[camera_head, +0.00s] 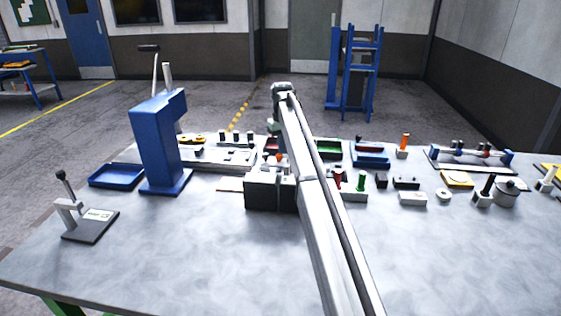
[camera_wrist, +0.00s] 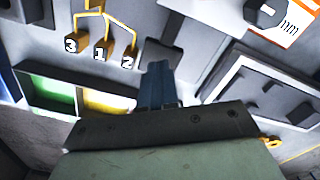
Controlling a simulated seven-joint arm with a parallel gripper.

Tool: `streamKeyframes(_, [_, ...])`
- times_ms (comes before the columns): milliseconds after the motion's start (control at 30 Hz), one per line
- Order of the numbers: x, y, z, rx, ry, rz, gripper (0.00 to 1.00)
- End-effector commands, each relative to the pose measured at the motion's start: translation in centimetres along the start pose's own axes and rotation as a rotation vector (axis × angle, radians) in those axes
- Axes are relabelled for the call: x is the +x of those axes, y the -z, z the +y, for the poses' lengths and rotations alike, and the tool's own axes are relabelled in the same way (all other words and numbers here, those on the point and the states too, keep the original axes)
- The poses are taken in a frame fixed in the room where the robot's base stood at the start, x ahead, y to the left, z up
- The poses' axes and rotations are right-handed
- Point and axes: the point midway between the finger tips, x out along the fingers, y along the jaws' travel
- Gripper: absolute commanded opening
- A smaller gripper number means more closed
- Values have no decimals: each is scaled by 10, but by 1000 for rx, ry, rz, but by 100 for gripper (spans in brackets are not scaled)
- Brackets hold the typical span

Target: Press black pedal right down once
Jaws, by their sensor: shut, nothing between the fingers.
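My gripper (camera_wrist: 157,68) shows in the wrist view with its blue-grey fingers together and nothing between them. A flat dark rectangular plate (camera_wrist: 161,52), which looks like the black pedal, lies on a pale surface just beyond the fingertips. The fingers overlap its near edge in the picture; I cannot tell whether they touch it or how far down it is. In the head view my arm reaches over the bench, and the fingertips are hidden behind other things. I cannot pick out the pedal there.
Yellow pieces numbered 3, 1 and 2 (camera_wrist: 100,52) stand left of the plate. A grey-white framed panel (camera_wrist: 262,100) lies to the right. On the bench, a blue press-like stand (camera_head: 158,140) rises left of my arm, and a dark block (camera_head: 266,190) stands close by.

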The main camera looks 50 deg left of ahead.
Motion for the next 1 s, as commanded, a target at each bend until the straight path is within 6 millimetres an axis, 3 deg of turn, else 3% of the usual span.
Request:
streamKeyframes(533, [2, 0, 0, 0, 0, 0, 0])
streamKeyframes(1000, [17, 0, 0, 0, 0, 0, 0])
